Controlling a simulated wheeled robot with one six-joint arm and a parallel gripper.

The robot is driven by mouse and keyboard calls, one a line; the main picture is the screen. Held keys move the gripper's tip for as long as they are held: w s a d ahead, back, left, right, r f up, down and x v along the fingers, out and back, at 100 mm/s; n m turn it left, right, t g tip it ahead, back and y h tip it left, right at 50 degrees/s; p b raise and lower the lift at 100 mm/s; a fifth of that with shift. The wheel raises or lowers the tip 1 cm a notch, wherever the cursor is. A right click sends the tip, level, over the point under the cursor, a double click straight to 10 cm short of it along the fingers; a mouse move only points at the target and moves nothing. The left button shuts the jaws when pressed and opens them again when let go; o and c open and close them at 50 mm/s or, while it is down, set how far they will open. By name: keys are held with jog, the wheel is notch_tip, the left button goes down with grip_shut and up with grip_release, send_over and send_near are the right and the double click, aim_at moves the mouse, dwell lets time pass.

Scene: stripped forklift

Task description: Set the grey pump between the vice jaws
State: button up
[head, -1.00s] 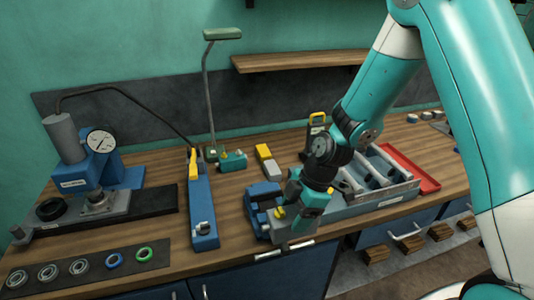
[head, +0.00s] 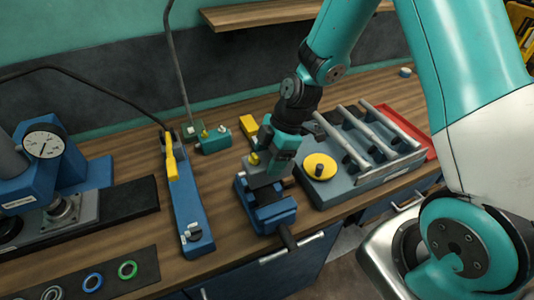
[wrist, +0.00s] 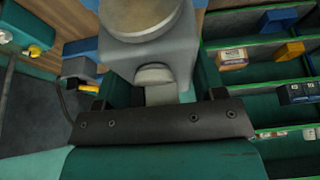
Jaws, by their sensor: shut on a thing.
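The blue bench vice (head: 272,218) stands near the front edge of the bench, its handle towards the front. My gripper (head: 264,172) points down over the back part of the vice. It is shut on the grey pump (head: 259,181), which shows only partly beneath it in the head view. I cannot tell whether the pump touches the jaws or sits above them. In the wrist view, the grey pump (wrist: 150,55) fills the space between my fingers (wrist: 152,98), with a rounded metal cap at the top.
Right of the vice is a grey unit (head: 350,190) with a yellow disc (head: 320,166) and grey rods, beside a red tray (head: 405,128). Left are a long blue tool (head: 190,210) with a yellow lever and a gauge press (head: 45,165). Bare wood lies between tool and vice.

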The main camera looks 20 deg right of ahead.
jog(key=shift+f+b, duration=1.75)
jog(key=shift+f, duration=1.05)
jog(key=shift+f+b, duration=0.15)
jog(key=shift+b, duration=0.15)
jog(key=shift+f+b, duration=0.25)
jog(key=shift+b, duration=0.05)
jog(key=shift+f+b, duration=0.3)
jog(key=shift+f, duration=0.05)
jog(key=shift+f+b, duration=0.3)
jog(key=shift+f, duration=0.05)
jog(key=shift+f, duration=0.25)
jog(key=shift+f+b, duration=0.4)
jog(key=shift+b, duration=0.2)
jog(key=shift+f+b, duration=0.3)
